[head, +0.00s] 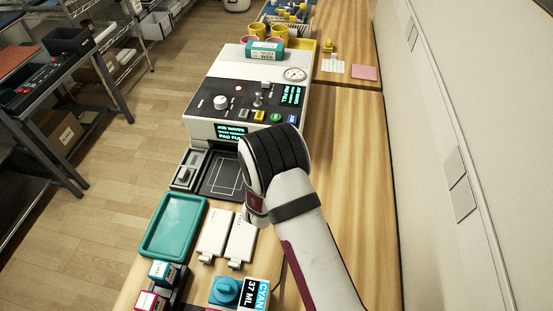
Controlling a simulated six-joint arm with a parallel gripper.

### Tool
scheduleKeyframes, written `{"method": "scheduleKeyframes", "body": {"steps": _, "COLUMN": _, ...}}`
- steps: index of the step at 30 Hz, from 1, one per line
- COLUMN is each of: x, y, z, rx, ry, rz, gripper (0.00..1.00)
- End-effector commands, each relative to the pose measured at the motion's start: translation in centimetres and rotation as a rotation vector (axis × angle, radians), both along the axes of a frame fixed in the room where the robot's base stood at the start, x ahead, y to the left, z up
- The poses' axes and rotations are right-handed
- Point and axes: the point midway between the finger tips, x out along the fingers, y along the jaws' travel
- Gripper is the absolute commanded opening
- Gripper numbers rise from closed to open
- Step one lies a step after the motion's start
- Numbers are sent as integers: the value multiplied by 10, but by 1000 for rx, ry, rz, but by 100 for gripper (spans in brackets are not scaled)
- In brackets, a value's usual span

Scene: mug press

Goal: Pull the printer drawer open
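The printer (235,97) is a white box with a dark control panel on top, standing on the wooden bench. At its front, below a lit display, a dark flat tray with white outline marks (222,176) shows, perhaps the drawer. I cannot tell how far it is out. My gripper (258,185) is at the printer's front right corner, over or beside the tray's right side. The black ribbed end of my arm covers that corner. My fingertips are hidden, so I cannot tell whether they are open or touching anything.
A grey block (189,168) sits left of the dark tray. A teal tray (174,225), white cartridges (215,232) and a blue-capped item (226,290) lie nearer. A teal box (265,50) and yellow mugs (280,32) are at the far end. Bench right of the printer is clear.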

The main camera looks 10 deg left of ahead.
Motion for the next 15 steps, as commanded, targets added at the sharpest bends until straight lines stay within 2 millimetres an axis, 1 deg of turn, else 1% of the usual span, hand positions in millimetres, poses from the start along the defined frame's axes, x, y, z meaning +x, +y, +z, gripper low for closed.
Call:
{"method": "scheduleKeyframes", "body": {"steps": 1, "x": 0, "y": 0, "z": 0, "rx": 0, "ry": 0, "rz": 0, "gripper": 46}}
{"method": "scheduleKeyframes", "body": {"steps": 5, "x": 0, "y": 0, "z": 0, "rx": 0, "ry": 0, "rz": 0, "gripper": 22}}
{"method": "scheduleKeyframes", "body": {"steps": 6, "x": 0, "y": 0, "z": 0, "rx": 0, "ry": 0, "rz": 0, "gripper": 15}}
{"method": "scheduleKeyframes", "body": {"steps": 9, "x": 0, "y": 0, "z": 0, "rx": 0, "ry": 0, "rz": 0, "gripper": 0}}
{"method": "scheduleKeyframes", "body": {"steps": 15, "x": 0, "y": 0, "z": 0, "rx": 1, "ry": 0, "rz": 0, "gripper": 0}}
